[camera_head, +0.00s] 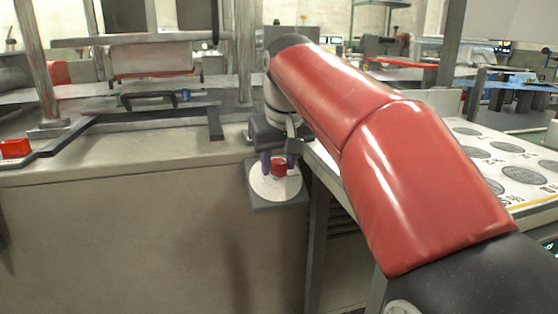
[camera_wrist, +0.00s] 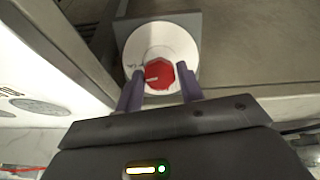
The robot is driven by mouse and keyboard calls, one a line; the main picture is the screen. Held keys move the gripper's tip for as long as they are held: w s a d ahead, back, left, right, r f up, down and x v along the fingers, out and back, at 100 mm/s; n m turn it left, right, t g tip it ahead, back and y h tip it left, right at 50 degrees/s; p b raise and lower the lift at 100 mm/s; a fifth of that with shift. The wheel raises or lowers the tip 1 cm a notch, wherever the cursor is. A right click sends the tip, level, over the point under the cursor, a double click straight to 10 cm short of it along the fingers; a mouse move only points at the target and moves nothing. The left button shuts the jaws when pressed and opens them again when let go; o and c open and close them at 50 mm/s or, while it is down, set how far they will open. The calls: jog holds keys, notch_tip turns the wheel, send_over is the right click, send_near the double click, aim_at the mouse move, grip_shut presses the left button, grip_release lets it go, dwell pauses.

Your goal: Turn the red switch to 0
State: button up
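The red switch (camera_head: 279,168) is a small knob on a round white dial, fixed to a grey box on the front of the machine. In the wrist view the red switch (camera_wrist: 159,74) shows a pale pointer mark toward its left side. The white dial (camera_wrist: 137,47) carries small markings that I cannot read. My gripper (camera_head: 279,163) is at the switch. In the wrist view the two purple fingers of my gripper (camera_wrist: 160,88) are apart, one on each side of the switch's near part, with gaps visible. I cannot tell of any contact.
The grey machine cabinet (camera_head: 150,225) has a flat front below the switch. A table with round grey discs (camera_head: 500,165) stands to the right, close to my arm. A red object (camera_head: 15,148) sits at the left on the machine top.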

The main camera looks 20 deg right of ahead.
jog(key=c, duration=0.5)
jog(key=shift+n, duration=0.5)
jog(key=shift+r+n+p, duration=0.1)
jog(key=shift+n+p, duration=0.65)
jog(key=shift+n, duration=0.25)
jog(key=n+p, duration=0.1)
jog(key=n, duration=0.2)
jog(key=shift+h, duration=0.4)
jog(key=n+p, duration=0.1)
jog(key=n, duration=0.4)
jog(key=shift+s+a+n+t, duration=0.1)
jog(key=shift+a+n+t, duration=0.05)
jog(key=shift+n+t, duration=0.25)
jog(key=n+p, duration=0.1)
jog(key=n, duration=0.3)
jog(key=shift+f+t, duration=0.2)
jog(key=shift+t, duration=0.1)
jog(key=shift+n, duration=0.3)
